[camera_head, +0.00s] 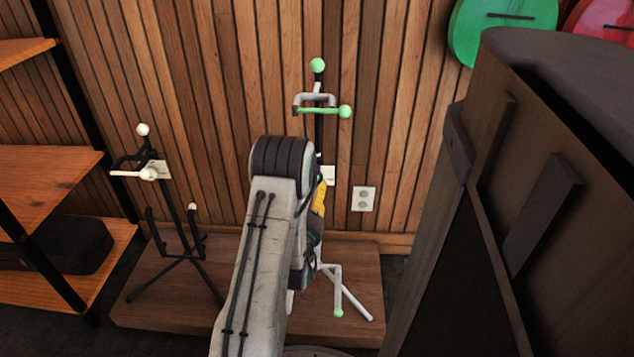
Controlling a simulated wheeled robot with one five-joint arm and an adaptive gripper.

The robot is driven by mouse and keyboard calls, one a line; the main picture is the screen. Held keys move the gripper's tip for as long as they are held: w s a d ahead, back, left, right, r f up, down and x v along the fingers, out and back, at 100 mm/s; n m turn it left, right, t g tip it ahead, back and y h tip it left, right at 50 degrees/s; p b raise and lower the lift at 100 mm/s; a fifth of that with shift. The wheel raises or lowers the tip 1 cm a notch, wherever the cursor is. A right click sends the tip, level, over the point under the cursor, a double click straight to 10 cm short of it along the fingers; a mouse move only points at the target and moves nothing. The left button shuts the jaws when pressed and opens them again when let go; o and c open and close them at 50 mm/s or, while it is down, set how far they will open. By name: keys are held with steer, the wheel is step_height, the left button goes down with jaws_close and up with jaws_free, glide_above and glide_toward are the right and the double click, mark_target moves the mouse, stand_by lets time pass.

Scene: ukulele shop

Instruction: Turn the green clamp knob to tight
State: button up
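A stand with green tips rises behind my arm. It has a green ball (317,65) on top and a grey yoke (312,99) with a green bar and a green ball (344,111) at its right end. Its white legs (344,292) show lower down, with a small green tip. Most of its post is hidden by my arm, and I cannot pick out a clamp knob for certain. My gripper (313,243) is mostly hidden behind my arm link, in front of the post. I cannot tell whether its fingers are open or touch anything.
A black stand with cream tips (192,207) is left on the wooden platform (165,309). Wooden shelves (42,182) hold a dark case (72,246) at far left. A large dark cabinet (500,190) blocks the right. The slatted wall (225,110) is close behind.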

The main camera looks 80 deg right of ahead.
mark_target(316, 186)
steer(key=d+b, duration=0.3)
steer(key=d, duration=0.1)
steer(key=shift+s+d+f+b, duration=0.1)
steer(key=shift+b, duration=0.25)
steer(key=shift+d, duration=1.2)
steer(key=shift+c, duration=0.2)
steer(key=shift+r, duration=0.2)
steer(key=c, duration=1.1)
